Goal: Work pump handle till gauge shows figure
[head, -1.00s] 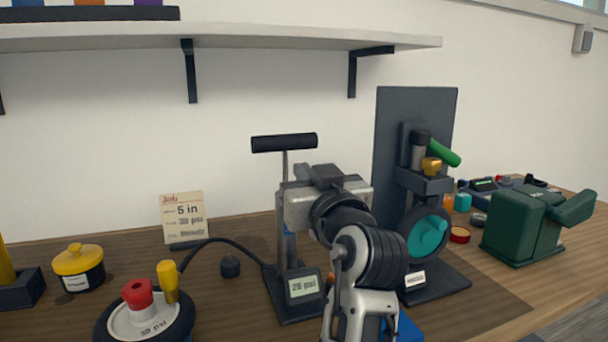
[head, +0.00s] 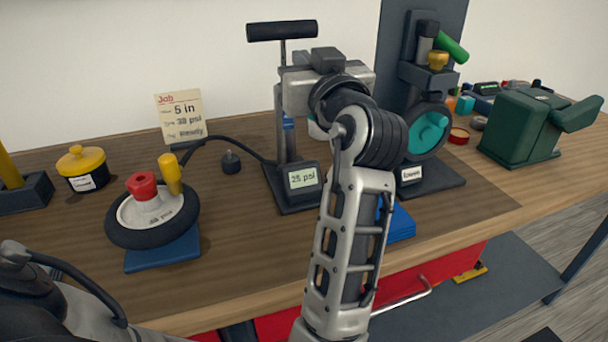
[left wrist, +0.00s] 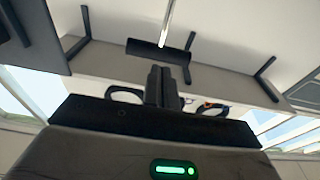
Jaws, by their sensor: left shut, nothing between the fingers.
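The pump (head: 288,140) stands upright on the bench with its black T-handle (head: 282,30) raised on a thin rod. Its gauge (head: 302,178) reads about 25 psi. The job card (head: 180,115) seems to show 5 in and 38 psi. A hose runs from the pump to the small wheel (head: 152,210) at left. My left gripper (head: 325,65) is below the handle, beside the rod, its fingertips hidden in the head view. In the left wrist view its fingers (left wrist: 159,82) are shut and empty, with the handle (left wrist: 158,52) beyond them. My right gripper is not in view.
A yellow-lidded pot (head: 82,168) and a small black knob (head: 230,162) stand at left. A dark upright stand (head: 430,100) with a teal disc is right of the pump. A green machine (head: 525,125) is farther right. A blue block (head: 400,222) lies near the front edge.

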